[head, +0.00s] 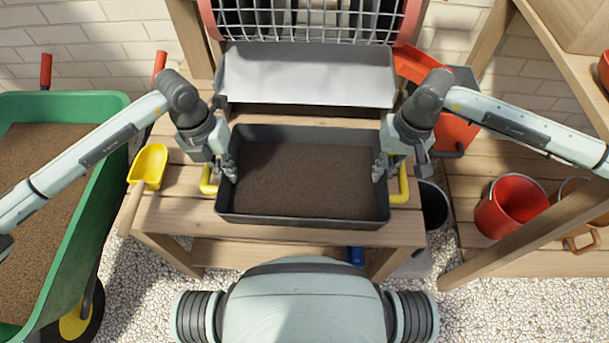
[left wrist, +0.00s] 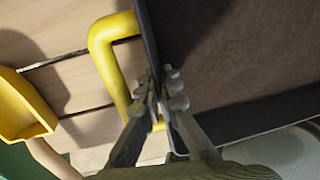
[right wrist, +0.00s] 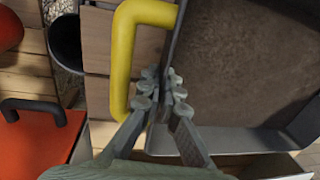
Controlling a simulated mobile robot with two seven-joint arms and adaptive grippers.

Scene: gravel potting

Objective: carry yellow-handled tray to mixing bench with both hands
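The dark grey tray (head: 305,221), filled with brown soil, is level at the wooden bench below the sieve. It has a yellow handle on its left end (head: 208,181) and another on its right end (head: 402,186). My left gripper (head: 228,168) straddles the tray's left wall and looks closed on it, beside the handle, also in the left wrist view (left wrist: 163,88). My right gripper (head: 381,168) does the same on the right wall, also in the right wrist view (right wrist: 162,88). I cannot tell whether the tray touches the bench.
A wire sieve (head: 310,22) and a pale chute (head: 305,75) stand behind the tray. A yellow scoop (head: 150,163) lies at left, near the green wheelbarrow (head: 100,105). A red pot (head: 510,205) sits on the right bench; a wooden post (head: 540,240) stands before it.

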